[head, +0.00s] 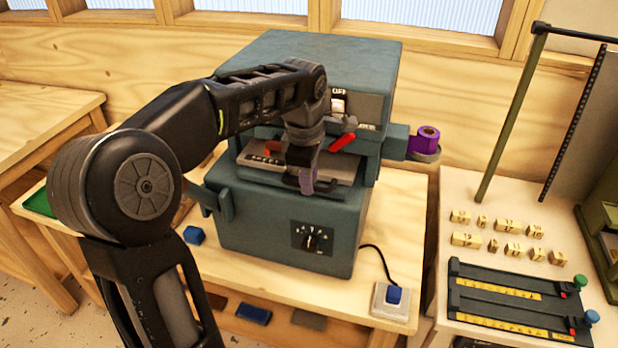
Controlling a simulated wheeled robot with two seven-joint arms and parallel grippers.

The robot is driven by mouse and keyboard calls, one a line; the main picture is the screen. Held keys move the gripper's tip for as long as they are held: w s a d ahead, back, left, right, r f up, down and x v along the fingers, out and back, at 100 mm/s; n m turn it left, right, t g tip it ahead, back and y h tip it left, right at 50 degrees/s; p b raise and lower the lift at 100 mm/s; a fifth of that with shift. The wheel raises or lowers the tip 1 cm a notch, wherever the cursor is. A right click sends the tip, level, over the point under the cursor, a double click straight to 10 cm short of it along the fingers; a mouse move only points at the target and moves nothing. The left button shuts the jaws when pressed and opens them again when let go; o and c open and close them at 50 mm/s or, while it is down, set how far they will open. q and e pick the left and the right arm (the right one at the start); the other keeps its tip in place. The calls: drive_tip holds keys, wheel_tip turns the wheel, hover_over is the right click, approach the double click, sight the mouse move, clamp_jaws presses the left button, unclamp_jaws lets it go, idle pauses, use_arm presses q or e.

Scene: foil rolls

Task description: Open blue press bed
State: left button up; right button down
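The blue-grey press (275,228) stands on a wooden table against the wall. Its bed (260,170), a grey plate with dark lettering, shows in the gap between the upper housing and the lower body. My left arm reaches across the press from the left. My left gripper (308,182) points down at the front edge of the bed, right of its middle. I cannot tell whether it touches the bed or whether its fingers are apart. A red handle-like piece (343,141) shows just right of the gripper. The arm hides part of the housing and bed. My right gripper is not in view.
A purple foil roll (424,140) sits on the press's right side. Small brass type blocks (467,239) and a black composing rack (510,300) lie on the right table.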

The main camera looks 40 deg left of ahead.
use_arm(q)
clamp_jaws()
drive_tip(key=shift+r, duration=0.1)
idle(1.1)
